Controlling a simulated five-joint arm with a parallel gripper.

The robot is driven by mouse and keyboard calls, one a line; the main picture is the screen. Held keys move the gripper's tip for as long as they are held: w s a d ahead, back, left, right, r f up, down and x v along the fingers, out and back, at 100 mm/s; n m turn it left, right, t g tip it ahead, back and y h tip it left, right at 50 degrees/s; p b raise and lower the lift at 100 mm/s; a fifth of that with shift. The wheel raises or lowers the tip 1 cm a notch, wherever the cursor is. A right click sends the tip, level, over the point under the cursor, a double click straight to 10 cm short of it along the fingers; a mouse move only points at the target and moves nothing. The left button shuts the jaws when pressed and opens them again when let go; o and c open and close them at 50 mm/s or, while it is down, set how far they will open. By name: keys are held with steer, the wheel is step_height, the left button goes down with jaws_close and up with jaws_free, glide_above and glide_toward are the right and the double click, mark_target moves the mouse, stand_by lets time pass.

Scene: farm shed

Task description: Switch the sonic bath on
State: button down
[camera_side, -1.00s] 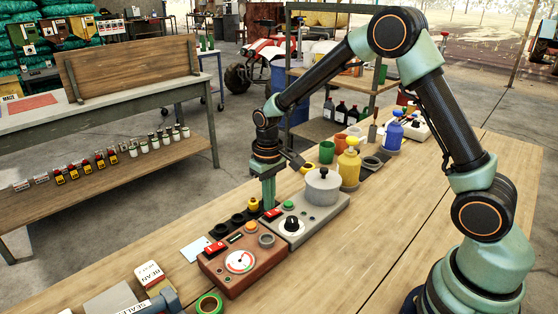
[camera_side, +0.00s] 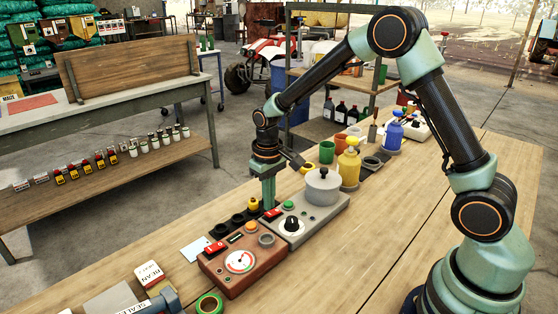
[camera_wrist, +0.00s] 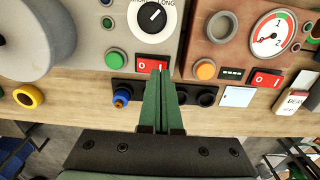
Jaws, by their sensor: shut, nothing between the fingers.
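A grey unit (camera_side: 301,222) stands on the bench with a lidded metal pot (camera_side: 322,187), a black knob (camera_wrist: 152,16), a green button (camera_wrist: 116,58) and a red rocker switch (camera_wrist: 144,65) marked 0 and 1. I take it as the sonic bath; no name on it is readable. My gripper (camera_wrist: 161,72) is shut and empty, pointing down, its tips at the 1 end of this rocker; I cannot tell whether they touch. In the side view, my gripper (camera_side: 269,206) stands just behind the rocker. I cannot tell which way the rocker is tipped.
A brown unit (camera_side: 232,275) with a gauge, an orange button (camera_wrist: 204,69) and its own red rocker (camera_wrist: 265,79) stands close beside. Black sockets, one holding a blue plug (camera_wrist: 121,97), line the bench behind. A yellow bottle (camera_side: 349,170) stands beyond the pot.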

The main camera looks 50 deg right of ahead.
mark_target(270, 214)
steer(key=shift+f, duration=0.95)
stand_by(1.1)
steer(key=shift+r, duration=3.55)
steer(key=s+d+r+t, duration=0.2)
steer(key=s+r+t, duration=0.3)
steer(key=s+r, duration=0.8)
steer(key=s, duration=0.3)
steer(key=shift+t, duration=0.3)
